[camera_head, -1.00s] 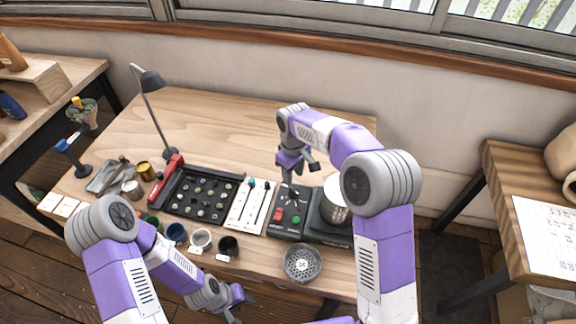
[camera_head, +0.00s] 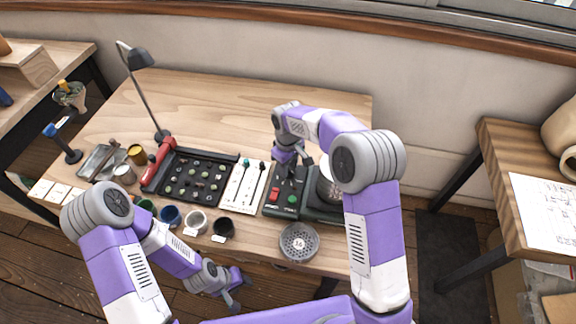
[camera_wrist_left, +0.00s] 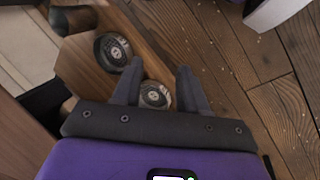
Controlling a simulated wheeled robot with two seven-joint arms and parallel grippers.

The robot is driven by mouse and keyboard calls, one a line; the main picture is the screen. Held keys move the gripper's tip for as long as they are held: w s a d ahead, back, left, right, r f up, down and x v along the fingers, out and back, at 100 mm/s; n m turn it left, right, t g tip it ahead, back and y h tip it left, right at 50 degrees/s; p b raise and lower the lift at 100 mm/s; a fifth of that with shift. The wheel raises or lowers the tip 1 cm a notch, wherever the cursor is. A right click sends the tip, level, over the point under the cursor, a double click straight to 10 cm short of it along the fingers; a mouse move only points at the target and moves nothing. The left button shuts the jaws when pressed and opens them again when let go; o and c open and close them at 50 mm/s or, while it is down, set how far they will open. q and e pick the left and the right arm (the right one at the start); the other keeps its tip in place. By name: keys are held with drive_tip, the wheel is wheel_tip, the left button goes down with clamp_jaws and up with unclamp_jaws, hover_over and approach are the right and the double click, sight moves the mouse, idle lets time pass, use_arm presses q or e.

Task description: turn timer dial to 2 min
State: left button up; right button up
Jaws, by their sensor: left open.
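The dark green control box (camera_head: 283,210) stands near the table's front edge, with a red switch (camera_head: 274,196) and a green button (camera_head: 292,199) on its near part. My right gripper (camera_head: 292,170) points down over the box's far part. The timer dial is not distinguishable there; the gripper covers that part. Whether the right fingers are open or touching anything is too small to tell. My left gripper (camera_head: 236,291) is open and empty in front of the table edge, away from the box. Its two spread fingers also show in the left wrist view (camera_wrist_left: 160,85).
A perforated round dish (camera_head: 299,242) sits in front. Several cups, a black sample tray (camera_head: 172,200) and a lamp (camera_head: 139,60) are to the left. The table's back is clear.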

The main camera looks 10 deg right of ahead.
clamp_jaws()
drive_tip(key=shift+m, duration=0.3)
drive_tip(key=m+p, duration=0.2)
drive_tip(key=shift+d+r+m, duration=0.1)
drive_tip(key=shift+r+m, duration=0.05)
drive_tip(key=shift+m, duration=0.25)
drive_tip(key=m+p, duration=0.2)
drive_tip(key=m, duration=0.1)
drive_tip(key=shift+w+d+m, duration=0.1)
drive_tip(key=shift+m, duration=0.2)
drive_tip(key=m+p, duration=0.1)
drive_tip(key=m, duration=0.3)
drive_tip(key=shift+d+m+p, duration=0.1)
drive_tip(key=shift+m+p, duration=0.2)
drive_tip(key=shift+p, duration=0.1)
drive_tip(key=shift+d+m+p, duration=0.1)
drive_tip(key=shift+m+p, duration=0.65)
drive_tip(key=shift+m, duration=1.35)
